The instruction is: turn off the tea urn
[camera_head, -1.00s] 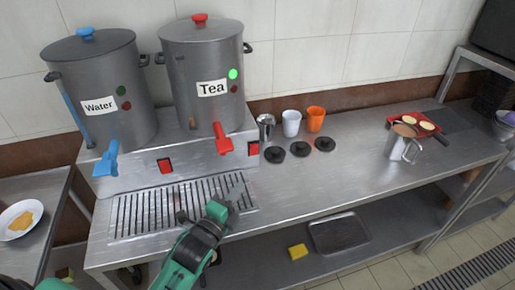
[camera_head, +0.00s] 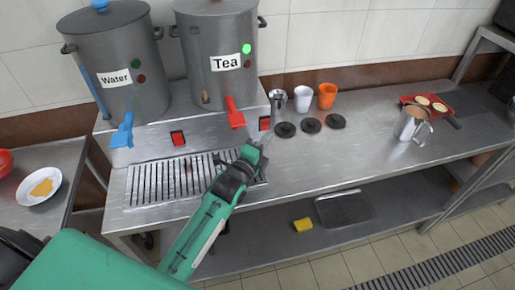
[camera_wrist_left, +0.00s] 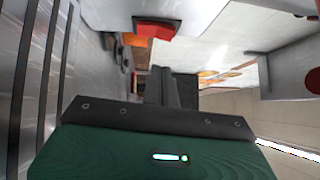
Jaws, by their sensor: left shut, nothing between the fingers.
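The grey tea urn (camera_head: 215,82) stands on the metal base, labelled "Tea", with a lit green light (camera_head: 246,48) and a red tap (camera_head: 235,112). A red switch (camera_head: 264,124) is on the base front, right of the tea tap. It also shows large at the top of the left wrist view (camera_wrist_left: 155,28). My left gripper (camera_head: 262,140) is shut and empty, just in front of and below this switch, apparently apart from it. Its dark fingers show in the left wrist view (camera_wrist_left: 163,88). My right gripper is not in view.
The water urn (camera_head: 110,65) with its blue tap (camera_head: 122,132) and another red switch (camera_head: 177,138) stand left. A drip grate (camera_head: 160,185) lies below. Black lids (camera_head: 311,126), cups (camera_head: 327,95) and a metal jug (camera_head: 411,124) stand right. The counter front is clear.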

